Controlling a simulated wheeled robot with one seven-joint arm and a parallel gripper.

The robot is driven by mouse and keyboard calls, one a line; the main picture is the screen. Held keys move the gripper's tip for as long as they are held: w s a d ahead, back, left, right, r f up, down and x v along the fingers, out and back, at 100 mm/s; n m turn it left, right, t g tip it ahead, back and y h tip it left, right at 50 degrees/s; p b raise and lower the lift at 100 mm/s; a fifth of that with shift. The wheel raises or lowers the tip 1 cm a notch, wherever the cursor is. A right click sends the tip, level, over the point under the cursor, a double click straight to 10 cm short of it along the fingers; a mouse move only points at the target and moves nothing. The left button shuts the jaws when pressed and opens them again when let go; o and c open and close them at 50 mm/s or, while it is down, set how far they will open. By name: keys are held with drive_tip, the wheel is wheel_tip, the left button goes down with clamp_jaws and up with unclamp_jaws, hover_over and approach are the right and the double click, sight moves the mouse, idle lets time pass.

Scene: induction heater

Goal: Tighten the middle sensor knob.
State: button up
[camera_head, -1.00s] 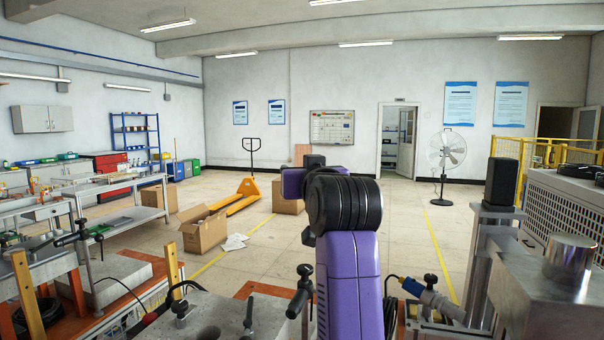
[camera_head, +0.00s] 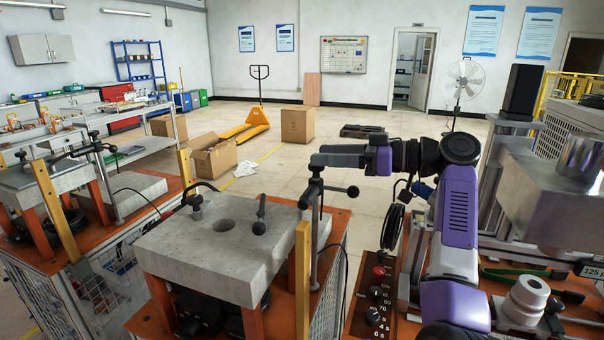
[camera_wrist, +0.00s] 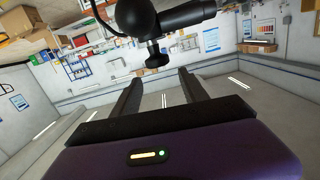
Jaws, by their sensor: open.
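Three small black sensor holders show at the middle bench in the head view. One is a left holder (camera_head: 196,205) on the grey block, and one is a short holder (camera_head: 260,222) beside the block's hole. The third is a black clamp (camera_head: 316,186) on a metal post, with a round black knob (camera_head: 352,191) to its right. My gripper (camera_head: 322,159) is just above this clamp, pointing left. In the wrist view my gripper (camera_wrist: 160,76) is open and empty. A black T-shaped knob (camera_wrist: 154,56) stands just beyond the fingertips, between them and apart from both.
The grey block (camera_head: 215,255) rests on orange legs. A yellow upright (camera_head: 303,275) stands at its front right. A control panel (camera_head: 376,300) and a metal press (camera_head: 545,185) are to the right.

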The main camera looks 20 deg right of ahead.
drive_tip(key=w+a+f+n+g+y, duration=0.1)
drive_tip(key=w+a+f, duration=0.1)
drive_tip(key=a, duration=0.3)
drive_tip(key=shift+w+f+n+y, duration=0.25)
drive_tip(key=shift+w+n+y, duration=0.05)
drive_tip(key=shift+w+y, duration=0.1)
drive_tip(key=shift+s, duration=0.1)
clamp_jaws()
